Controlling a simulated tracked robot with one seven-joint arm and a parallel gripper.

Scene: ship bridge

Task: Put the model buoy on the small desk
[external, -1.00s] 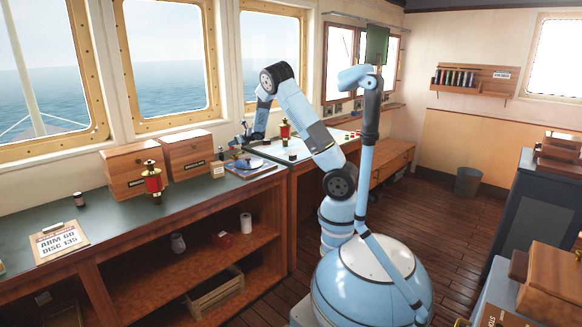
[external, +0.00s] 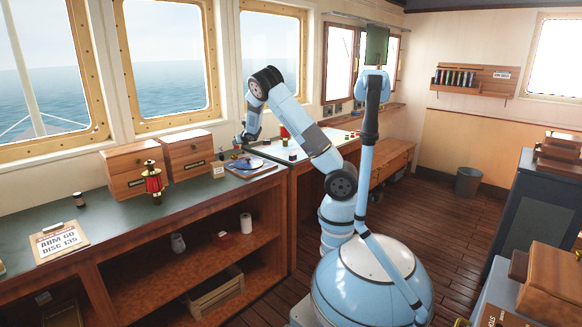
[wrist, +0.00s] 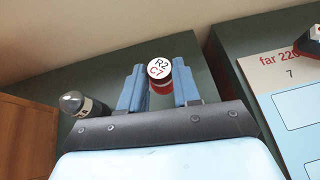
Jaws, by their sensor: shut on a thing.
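My gripper (wrist: 159,80) is shut on a small red piece with a round white top marked "R2 C7" (wrist: 159,67) in the wrist view. I cannot tell for sure that this is the model buoy. In the external view my gripper (external: 242,139) is low over the right end of the dark-topped counter (external: 110,212), and the held piece is too small to make out. A desk with a pale chart (external: 318,141) stands right of the counter. A lower wooden desk (external: 392,158) stands beyond it; I cannot tell which is the small desk.
A grey-domed piece (wrist: 72,103) stands left of my gripper. A tray with blue items (external: 250,168) lies near it on the counter.

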